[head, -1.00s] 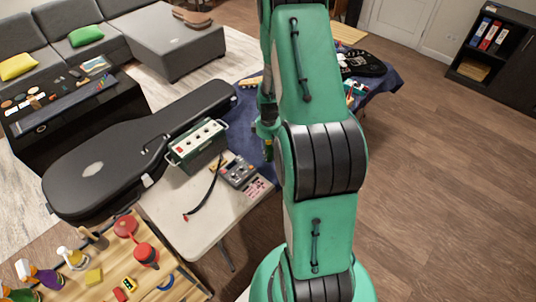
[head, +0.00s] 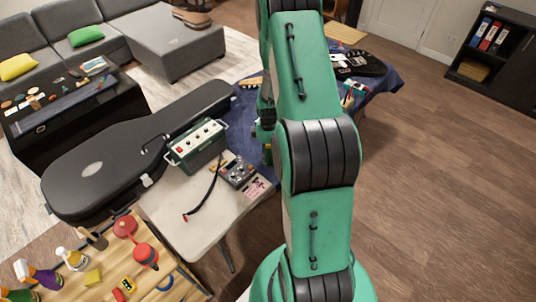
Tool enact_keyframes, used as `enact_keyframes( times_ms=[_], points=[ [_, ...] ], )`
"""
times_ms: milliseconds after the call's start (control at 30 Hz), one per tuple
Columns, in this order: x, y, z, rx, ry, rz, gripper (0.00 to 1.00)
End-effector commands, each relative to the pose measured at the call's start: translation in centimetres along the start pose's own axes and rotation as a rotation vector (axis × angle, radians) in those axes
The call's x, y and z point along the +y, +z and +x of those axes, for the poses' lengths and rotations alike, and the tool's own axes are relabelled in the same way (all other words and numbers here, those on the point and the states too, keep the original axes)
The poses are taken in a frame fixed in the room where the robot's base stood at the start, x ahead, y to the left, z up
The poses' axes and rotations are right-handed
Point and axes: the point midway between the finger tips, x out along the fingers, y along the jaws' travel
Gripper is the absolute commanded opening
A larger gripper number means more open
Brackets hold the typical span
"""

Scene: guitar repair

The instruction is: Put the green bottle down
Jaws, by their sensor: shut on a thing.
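I cannot make out my gripper; my own green arm fills the middle of the head view and hides what is behind it. I cannot identify the green bottle for certain. Small green and dark parts show at the left edge of my arm, over the blue cloth (head: 252,112), too little to name. A purple bottle with a green part (head: 46,277) stands at the lower left on a wooden table (head: 195,290).
Spray bottles, red containers and a yellow sponge (head: 93,277) crowd the wooden table. Floor at right (head: 450,200) is clear.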

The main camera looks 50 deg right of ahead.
Motion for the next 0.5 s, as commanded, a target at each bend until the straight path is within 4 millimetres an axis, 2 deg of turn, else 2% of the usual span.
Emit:
enact_keyframes(
  times_ms=[300, 333, 400, 500],
  points=[
    [0.02, -0.02, 0.31, 0.000, 0.000, 0.000, 0.05],
    [0.01, -0.01, 0.30, 0.000, 0.000, 0.000, 0.39],
    [0.00, 0.00, 0.26, 0.000, 0.000, 0.000, 0.53],
    [0.00, 0.00, 0.26, 0.000, 0.000, 0.000, 0.54]
  ],
)
